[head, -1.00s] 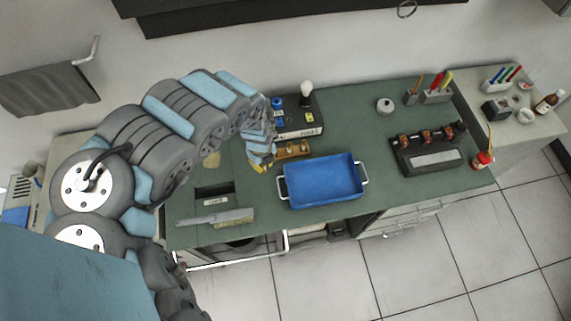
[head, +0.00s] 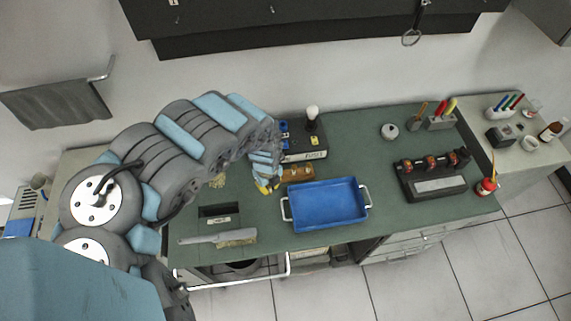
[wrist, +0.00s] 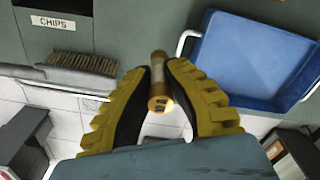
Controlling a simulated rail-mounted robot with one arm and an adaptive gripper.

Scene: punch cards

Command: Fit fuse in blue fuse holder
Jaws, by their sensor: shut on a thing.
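My gripper (head: 268,188) is over the bench, left of the blue tray and just beside the small brown block. The fuse is too small to make out in the head view. A black box (head: 306,156) with a white label stands at the back, behind the gripper. It carries small blue parts (head: 284,126); which of them is the blue fuse holder, I cannot tell.
The blue tray (head: 326,228) lies right of my gripper. The brown block (head: 298,173) sits between tray and black box. A slot labelled CHIPS (wrist: 53,22) and a brush (wrist: 82,62) lie to the left. A black rack (head: 436,184) stands farther right, with clear bench between.

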